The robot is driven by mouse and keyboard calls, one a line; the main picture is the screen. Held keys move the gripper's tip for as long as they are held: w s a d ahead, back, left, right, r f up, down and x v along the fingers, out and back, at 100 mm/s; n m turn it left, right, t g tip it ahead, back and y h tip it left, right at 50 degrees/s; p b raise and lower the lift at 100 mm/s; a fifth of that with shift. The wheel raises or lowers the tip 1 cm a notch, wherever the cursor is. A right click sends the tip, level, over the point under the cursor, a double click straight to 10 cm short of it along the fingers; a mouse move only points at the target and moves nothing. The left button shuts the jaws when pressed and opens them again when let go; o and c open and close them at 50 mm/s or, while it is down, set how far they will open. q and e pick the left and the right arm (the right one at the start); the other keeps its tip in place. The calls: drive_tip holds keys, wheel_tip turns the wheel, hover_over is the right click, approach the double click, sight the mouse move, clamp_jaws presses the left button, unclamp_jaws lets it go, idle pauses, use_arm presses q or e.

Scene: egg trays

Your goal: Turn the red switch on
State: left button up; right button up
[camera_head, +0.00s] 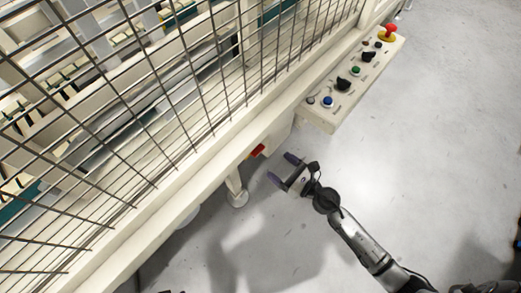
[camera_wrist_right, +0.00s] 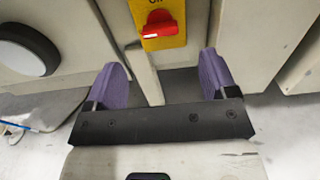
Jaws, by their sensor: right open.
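The red switch (camera_head: 257,150) sits low on the side of the cream machine frame, below the mesh guard. In the right wrist view the red switch (camera_wrist_right: 158,30) is a red knob on a yellow plate (camera_wrist_right: 166,43), with its handle lying roughly crosswise. Lettering above it is cut off by the top edge. My right gripper (camera_head: 282,168) is open and empty, in front of the switch and apart from it. Its two purple fingers (camera_wrist_right: 160,78) are spread wide, below the switch in the wrist view. My left gripper is not in view.
A control panel (camera_head: 330,112) with knobs, buttons and a red emergency stop (camera_head: 389,32) juts out to the upper right of the switch. A machine foot (camera_head: 238,198) stands to the lower left. The grey floor (camera_head: 430,140) at right is open.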

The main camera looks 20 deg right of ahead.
sight(260, 152)
drive_tip(key=x, duration=0.7)
drive_tip(key=shift+w+a, duration=0.2)
drive_tip(key=shift+w, duration=0.15)
drive_tip(key=shift+w+a, duration=0.25)
drive_tip(key=shift+w, duration=0.15)
drive_tip(key=c, duration=0.9)
drive_tip(key=shift+c, duration=0.2)
